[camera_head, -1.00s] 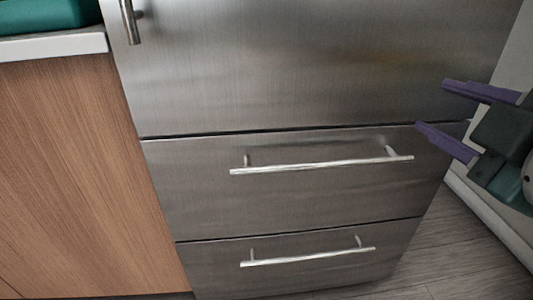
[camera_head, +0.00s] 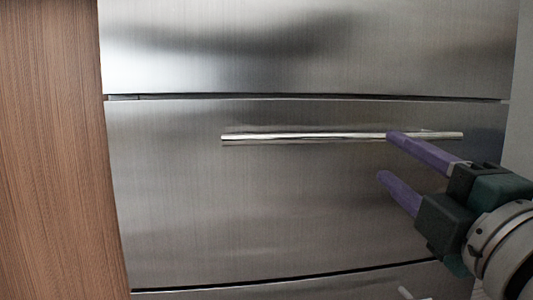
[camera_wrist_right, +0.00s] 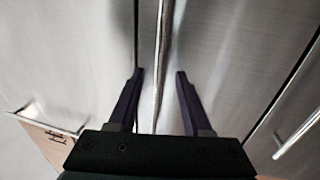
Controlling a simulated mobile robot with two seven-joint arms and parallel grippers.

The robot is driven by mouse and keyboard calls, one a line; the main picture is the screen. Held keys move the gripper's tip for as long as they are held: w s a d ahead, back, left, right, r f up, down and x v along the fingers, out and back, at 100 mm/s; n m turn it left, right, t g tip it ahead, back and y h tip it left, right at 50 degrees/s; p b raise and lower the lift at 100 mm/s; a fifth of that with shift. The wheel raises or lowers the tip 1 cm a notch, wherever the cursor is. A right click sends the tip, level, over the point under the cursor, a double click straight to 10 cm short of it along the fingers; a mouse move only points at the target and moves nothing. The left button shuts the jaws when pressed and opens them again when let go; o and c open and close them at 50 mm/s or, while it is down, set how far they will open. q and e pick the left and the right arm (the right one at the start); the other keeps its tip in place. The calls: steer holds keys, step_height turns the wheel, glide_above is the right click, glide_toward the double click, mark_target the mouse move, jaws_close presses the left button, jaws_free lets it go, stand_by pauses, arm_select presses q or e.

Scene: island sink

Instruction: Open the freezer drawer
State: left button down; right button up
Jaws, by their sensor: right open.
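A stainless steel freezer drawer (camera_head: 240,205) fills the middle of the head view, with its front looking flush and closed. Its long horizontal bar handle (camera_head: 300,136) runs near the top edge. My right gripper (camera_head: 385,156) has purple fingers and is open near the handle's right part. The upper finger overlaps the handle in the head view; the lower finger is below it. In the right wrist view the handle (camera_wrist_right: 160,40) runs between the two spread fingers, with a gap on each side. Contact is not visible. My left gripper is not in view.
A steel door (camera_head: 300,45) is above the drawer, across a dark seam. A lower drawer is below, its handle (camera_wrist_right: 298,138) showing in the wrist view. A wooden cabinet side (camera_head: 50,150) stands at left. A pale wall (camera_head: 519,120) is at right.

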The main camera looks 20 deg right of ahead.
mark_target(365, 140)
steer(key=b+x, duration=0.2)
steer(key=x, duration=0.6)
steer(key=shift+b, duration=0.3)
steer(key=shift+w+r, duration=0.2)
steer(key=shift+w, duration=0.25)
steer(key=shift+c, duration=0.4)
jaws_close()
